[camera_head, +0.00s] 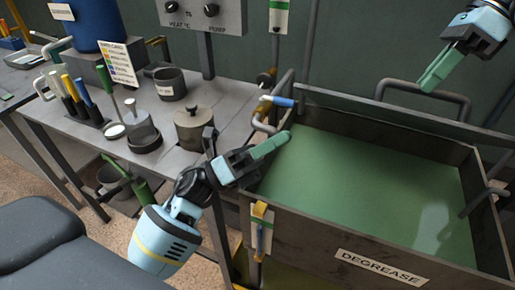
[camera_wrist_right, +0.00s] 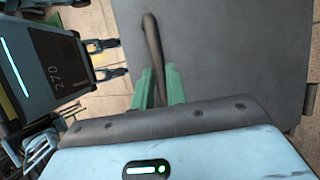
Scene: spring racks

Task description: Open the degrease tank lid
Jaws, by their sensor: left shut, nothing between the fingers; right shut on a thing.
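The degrease tank (camera_head: 340,257) is a dark metal box with a DEGREASE label, at the lower right of the head view. Its top is uncovered and green liquid (camera_head: 370,185) shows inside. A bent dark bar handle (camera_head: 460,99) stands at its back edge. My right gripper (camera_head: 437,72) is by this handle at the upper right. In the right wrist view its green fingers are shut on a dark bar handle (camera_wrist_right: 153,45) in front of a flat grey panel (camera_wrist_right: 230,55), apparently the lid. My left gripper (camera_head: 270,146) is shut and empty over the tank's left rim.
Left of the tank, a grey bench (camera_head: 180,145) bears a lidded pot (camera_head: 194,128), a mug (camera_head: 170,84), a tool holder (camera_head: 85,112) and a blue drum (camera_head: 97,22). Pipes and a blue-handled valve (camera_head: 279,101) stand by the tank's back left corner. A dark seat (camera_head: 35,245) is at the lower left.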

